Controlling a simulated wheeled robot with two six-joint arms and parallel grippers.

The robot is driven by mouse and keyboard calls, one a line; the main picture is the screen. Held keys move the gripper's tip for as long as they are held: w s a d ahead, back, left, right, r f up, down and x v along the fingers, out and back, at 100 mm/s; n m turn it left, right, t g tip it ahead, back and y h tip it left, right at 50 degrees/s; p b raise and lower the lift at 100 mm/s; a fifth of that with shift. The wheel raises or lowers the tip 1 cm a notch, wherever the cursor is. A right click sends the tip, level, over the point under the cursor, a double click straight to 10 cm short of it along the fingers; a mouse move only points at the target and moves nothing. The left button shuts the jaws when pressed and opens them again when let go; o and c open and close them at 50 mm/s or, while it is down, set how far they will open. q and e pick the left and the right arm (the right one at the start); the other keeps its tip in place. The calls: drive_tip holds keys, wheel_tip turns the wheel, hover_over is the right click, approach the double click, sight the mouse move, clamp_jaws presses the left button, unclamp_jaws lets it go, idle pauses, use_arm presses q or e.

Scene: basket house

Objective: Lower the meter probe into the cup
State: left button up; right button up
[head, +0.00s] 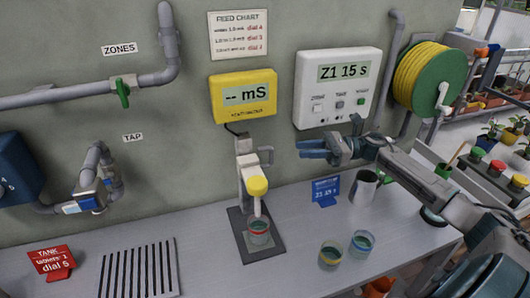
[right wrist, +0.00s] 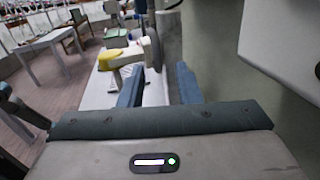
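The meter probe (head: 257,207) hangs under a yellow cap (head: 257,186) on a pale stand, tip down over a red-rimmed cup (head: 259,232). I cannot tell whether the tip is just above the rim or just inside it. The yellow meter (head: 243,95) on the wall reads "-- mS". My right gripper (head: 301,148) is to the right of the stand, below the white timer box, apart from the stand. In the right wrist view its blue fingers (right wrist: 157,82) are spread and empty, with the yellow cap (right wrist: 108,59) beyond them at the left. My left gripper is out of view.
Two more cups (head: 331,253) (head: 362,242), a blue sign (head: 325,190) and a grey mug (head: 363,187) stand on the right of the bench. A slotted drain (head: 138,272) and red tank sign (head: 52,262) are at the left. The white timer box (head: 337,86) projects from the wall.

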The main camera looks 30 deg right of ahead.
sight(271, 152)
drive_tip(key=shift+n+g, duration=0.3)
drive_tip(key=shift+n, duration=0.1)
drive_tip(key=shift+r+p+x, duration=0.1)
drive_tip(key=shift+p+x, duration=1.35)
drive_tip(key=shift+x, duration=1.1)
drive_tip(key=shift+r+p+x, duration=0.15)
drive_tip(key=shift+p+x, duration=1.25)
drive_tip(key=shift+x, duration=1.2)
drive_tip(key=shift+s+a, duration=0.1)
drive_tip(key=shift+s, duration=0.05)
clamp_jaws()
